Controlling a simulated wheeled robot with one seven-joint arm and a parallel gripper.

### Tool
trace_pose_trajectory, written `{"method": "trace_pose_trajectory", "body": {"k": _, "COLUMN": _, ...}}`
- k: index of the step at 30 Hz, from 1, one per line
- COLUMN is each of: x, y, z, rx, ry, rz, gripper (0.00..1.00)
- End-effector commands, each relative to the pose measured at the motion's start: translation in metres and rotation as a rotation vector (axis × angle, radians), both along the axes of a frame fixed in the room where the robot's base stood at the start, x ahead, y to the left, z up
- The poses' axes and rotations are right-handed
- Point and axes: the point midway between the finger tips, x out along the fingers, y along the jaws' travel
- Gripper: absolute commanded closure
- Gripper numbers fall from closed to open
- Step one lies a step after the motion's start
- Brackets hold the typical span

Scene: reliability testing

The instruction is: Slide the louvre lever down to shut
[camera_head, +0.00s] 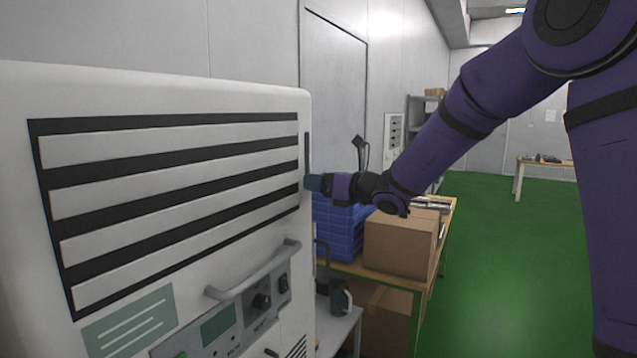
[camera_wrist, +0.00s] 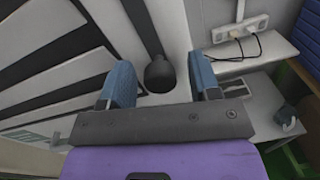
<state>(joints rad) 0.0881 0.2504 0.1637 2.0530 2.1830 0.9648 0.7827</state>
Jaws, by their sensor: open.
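The white cabinet (camera_head: 200,95) fills the left of the head view, with a louvre panel (camera_head: 170,145) of light slats and dark gaps. A dark slot (camera_head: 307,150) runs upright near its right edge. My gripper (camera_head: 315,183) is at the slot's lower visible part, hiding the lever there. In the wrist view the louvre lever's black knob (camera_wrist: 160,77) shows at the end of the dark slot (camera_wrist: 143,22). My gripper (camera_wrist: 160,67) is open, with one blue finger on each side of the knob. Gaps show on both sides.
A curved handle (camera_head: 255,270) and a control panel (camera_head: 245,310) stand out below the louvres. To the right are blue crates (camera_head: 337,228) and a cardboard box (camera_head: 400,240) on a table. A dark mug (camera_head: 340,297) stands lower. Green floor (camera_head: 500,260) is clear farther right.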

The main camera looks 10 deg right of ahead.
Motion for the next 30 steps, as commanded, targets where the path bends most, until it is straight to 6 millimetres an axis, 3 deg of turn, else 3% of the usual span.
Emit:
{"method": "trace_pose_trajectory", "body": {"k": 18, "x": -0.066, "y": -0.070, "z": 0.000, "rx": -0.001, "ry": -0.001, "rz": -0.002, "gripper": 0.43}}
{"method": "trace_pose_trajectory", "body": {"k": 30, "x": -0.072, "y": -0.076, "z": 0.000, "rx": 0.000, "ry": 0.000, "rz": 0.000, "gripper": 0.43}}
